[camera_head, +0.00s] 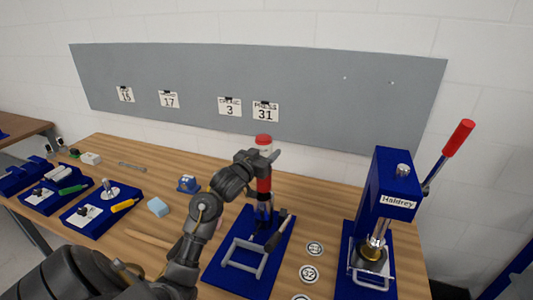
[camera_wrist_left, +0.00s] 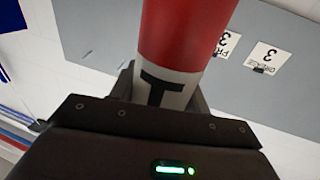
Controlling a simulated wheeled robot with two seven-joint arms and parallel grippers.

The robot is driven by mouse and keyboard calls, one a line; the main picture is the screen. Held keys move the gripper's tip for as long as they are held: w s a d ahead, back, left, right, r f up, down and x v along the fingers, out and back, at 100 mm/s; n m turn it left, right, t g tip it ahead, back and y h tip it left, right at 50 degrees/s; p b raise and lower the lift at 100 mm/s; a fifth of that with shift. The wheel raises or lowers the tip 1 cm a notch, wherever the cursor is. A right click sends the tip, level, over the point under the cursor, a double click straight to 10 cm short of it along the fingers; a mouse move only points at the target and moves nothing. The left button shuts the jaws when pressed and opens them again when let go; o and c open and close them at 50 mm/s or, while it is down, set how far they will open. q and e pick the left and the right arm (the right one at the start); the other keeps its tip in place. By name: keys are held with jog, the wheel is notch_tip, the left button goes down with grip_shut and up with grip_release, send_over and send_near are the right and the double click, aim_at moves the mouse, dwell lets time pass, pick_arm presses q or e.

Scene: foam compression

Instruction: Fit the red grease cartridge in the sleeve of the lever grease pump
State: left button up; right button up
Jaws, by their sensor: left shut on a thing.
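The red grease cartridge (camera_head: 263,141) has a red top and a white band, and it stands about upright. My left gripper (camera_head: 262,160) is shut around it; red shows above and below the jaws. In the left wrist view the cartridge (camera_wrist_left: 185,35) rises between the jaws (camera_wrist_left: 165,95), red with a white band bearing a dark letter. The lever grease pump (camera_head: 240,275) is a blue base with a grey U-shaped frame and a dark lever. Its blue upright sleeve (camera_head: 263,212) is directly below the cartridge. I cannot tell whether the cartridge's lower end is inside it. My right gripper is not in view.
A blue Haldrey press (camera_head: 393,180) with a red-handled lever stands at the right. Blue tool trays (camera_head: 100,213) and a light-blue block (camera_head: 158,207) are at the left. A grey panel (camera_head: 320,85) stands behind the bench.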

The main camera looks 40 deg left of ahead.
pick_arm(q)
notch_tip(320, 180, down, 4)
jog(key=b, duration=0.2)
jog(key=shift+s+r+b, duration=0.1)
jog(key=shift+r+b, duration=0.05)
jog(key=shift+b, duration=0.15)
jog(key=shift+f, duration=0.2)
dwell(0.4)
